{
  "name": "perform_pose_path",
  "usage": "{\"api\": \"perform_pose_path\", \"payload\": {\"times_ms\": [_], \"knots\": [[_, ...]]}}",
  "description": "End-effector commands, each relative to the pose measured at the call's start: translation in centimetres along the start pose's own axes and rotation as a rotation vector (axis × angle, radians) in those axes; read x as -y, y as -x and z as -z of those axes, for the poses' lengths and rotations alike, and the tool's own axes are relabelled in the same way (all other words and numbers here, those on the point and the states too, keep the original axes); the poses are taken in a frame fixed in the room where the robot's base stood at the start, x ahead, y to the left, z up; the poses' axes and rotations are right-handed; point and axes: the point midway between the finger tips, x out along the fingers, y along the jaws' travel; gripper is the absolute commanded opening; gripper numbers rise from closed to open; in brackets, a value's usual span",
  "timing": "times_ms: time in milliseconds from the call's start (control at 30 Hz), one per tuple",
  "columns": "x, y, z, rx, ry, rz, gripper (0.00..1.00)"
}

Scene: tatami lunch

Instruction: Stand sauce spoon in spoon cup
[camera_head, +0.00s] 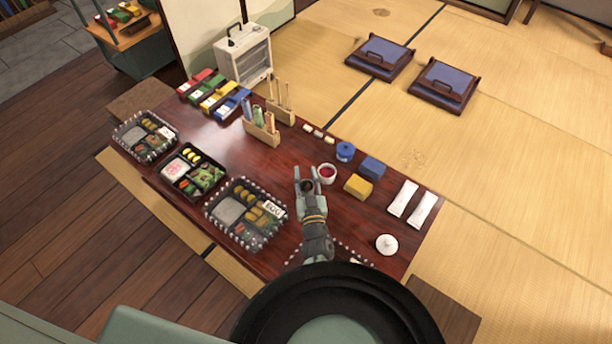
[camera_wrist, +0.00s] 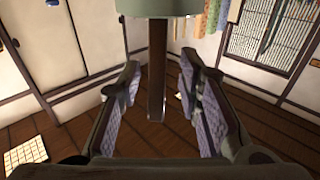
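My gripper (camera_head: 306,170) is over the near right half of the dark red table (camera_head: 285,170), pointing away from my body. It also shows in the wrist view (camera_wrist: 155,95), with its padded fingers wide apart. A dark upright bar (camera_wrist: 157,70) shows between them; I cannot tell what it is, but nothing is visibly clamped. A white cup with red contents (camera_head: 327,174) stands just right of the fingertips. A blue round pot (camera_head: 345,152) stands behind it. I cannot make out the sauce spoon, nor tell which vessel is the spoon cup.
Lunch boxes (camera_head: 245,214) line the table's near left side.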

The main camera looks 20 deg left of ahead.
Motion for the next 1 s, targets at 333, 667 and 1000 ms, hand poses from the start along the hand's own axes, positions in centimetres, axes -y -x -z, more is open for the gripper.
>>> {"api": "perform_pose_path", "payload": {"times_ms": [333, 667, 1000], "knots": [[0.1, -0.1, 1.0, -0.002, 0.0, 0.003, 0.32], [0.3, -0.4, 6.9, -0.002, 0.003, 0.007, 0.32], [0.1, -0.6, 9.7, 0.0, 0.001, 0.003, 0.32]]}}
